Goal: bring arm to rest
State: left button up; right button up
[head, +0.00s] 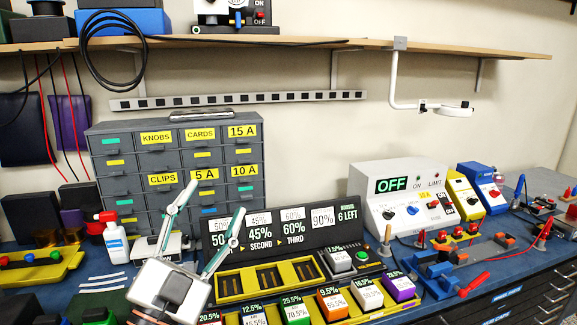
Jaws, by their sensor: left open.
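My left gripper (215,198) rises from the bottom edge, left of centre, with its two grey and green fingers spread in a wide V. It is open, and nothing is seen between the fingers. In the picture the fingers overlap the lower front of the grey drawer cabinet (122,147) and the left end of the black display panel (318,240). I cannot tell how far they are from either, or whether they touch. The rest of the left arm is mostly cut off below. My right gripper is not in view.
A yellow tray (262,280) stands in front of the panel. Several coloured labelled blocks, one green (294,308), line the front. A white OFF box (400,190) stands right of the panel. A white bottle (115,240) stands left of the gripper. A wooden shelf (330,44) runs above.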

pick_arm(q)
jog(key=s+a+f+n+g+y, duration=0.1)
jog(key=a+f+n+g+y, duration=0.1)
jog(key=a+f+y, duration=0.45)
jog(key=s+a+f+n+g+y, duration=0.1)
jog(key=a+f+n+g, duration=0.2)
jog(key=f, duration=0.7)
jog(key=a+f+n+g+y, duration=0.1)
jog(key=a+f+g+y, duration=0.15)
jog(key=a+f, duration=0.5)
jog(key=s+a+f+g+y, duration=0.1)
jog(key=s+a+f+g, duration=0.25)
jog(key=s+f, duration=0.5)
jog(key=s+a+f+g+y, duration=0.2)
jog(key=s+a+f+g, duration=0.15)
jog(key=s+f, duration=0.5)
jog(key=d+f+n+t+h+b, duration=0.1)
jog(key=d+f+h+b, duration=0.2)
jog(key=d+f, duration=0.5)
jog(key=w+d+f+n+t+h+b, duration=0.1)
jog(key=d+f+h+b, duration=0.3)
jog(key=d+f, duration=0.4)
notch_tip(320, 180, down, 6)
jog(key=shift+w+d+f+n, duration=0.1)
jog(key=shift+w+d+n, duration=0.1)
jog(key=shift+d+n, duration=0.1)
jog(key=shift+t, duration=0.25)
